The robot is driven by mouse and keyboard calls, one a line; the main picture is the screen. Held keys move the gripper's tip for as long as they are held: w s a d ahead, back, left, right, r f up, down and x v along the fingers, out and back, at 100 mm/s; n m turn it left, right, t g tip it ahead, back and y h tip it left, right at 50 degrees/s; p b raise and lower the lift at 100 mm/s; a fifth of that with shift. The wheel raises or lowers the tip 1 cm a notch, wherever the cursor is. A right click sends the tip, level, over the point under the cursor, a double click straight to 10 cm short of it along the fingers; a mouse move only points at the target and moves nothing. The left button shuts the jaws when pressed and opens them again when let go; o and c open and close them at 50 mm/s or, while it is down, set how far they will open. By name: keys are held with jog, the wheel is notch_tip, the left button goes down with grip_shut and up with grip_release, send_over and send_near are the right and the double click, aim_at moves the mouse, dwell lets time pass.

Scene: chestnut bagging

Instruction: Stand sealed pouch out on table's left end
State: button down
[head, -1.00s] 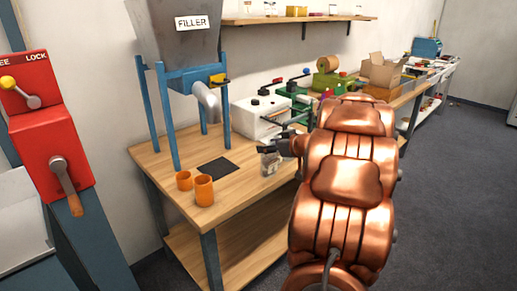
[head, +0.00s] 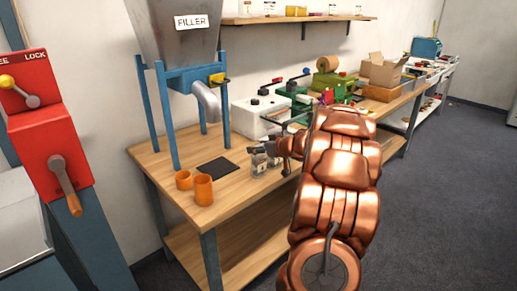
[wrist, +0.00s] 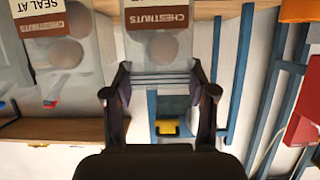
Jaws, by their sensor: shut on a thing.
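The pouch in my gripper (wrist: 163,80) is clear, with a brown CHESTNUTS label and round chestnuts showing inside; the wrist view shows this held pouch (wrist: 160,48) upside down. My fingers are shut on its flat end. In the head view, my gripper (head: 266,152) is over the table (head: 225,180), right of the black pad. Two small clear pouches show below it there, too small to tell whether the held one touches the wood. A second labelled pouch (wrist: 62,55) stands beside the held one in the wrist view. My arm hides part of the table.
Two orange cups (head: 203,190) stand at the table's front left. A black pad (head: 215,167) lies under the filler (head: 190,80). A white machine (head: 258,115) stands behind my gripper. Bare wood shows at the left corner. A red lever box (head: 50,150) stands further left.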

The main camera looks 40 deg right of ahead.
jog(key=shift+c, duration=1.7)
grip_release()
jog(key=shift+s+r, duration=0.2)
jog(key=v, duration=1.1)
jog(key=shift+s+p, duration=0.3)
jog(key=shift+w+r, duration=0.1)
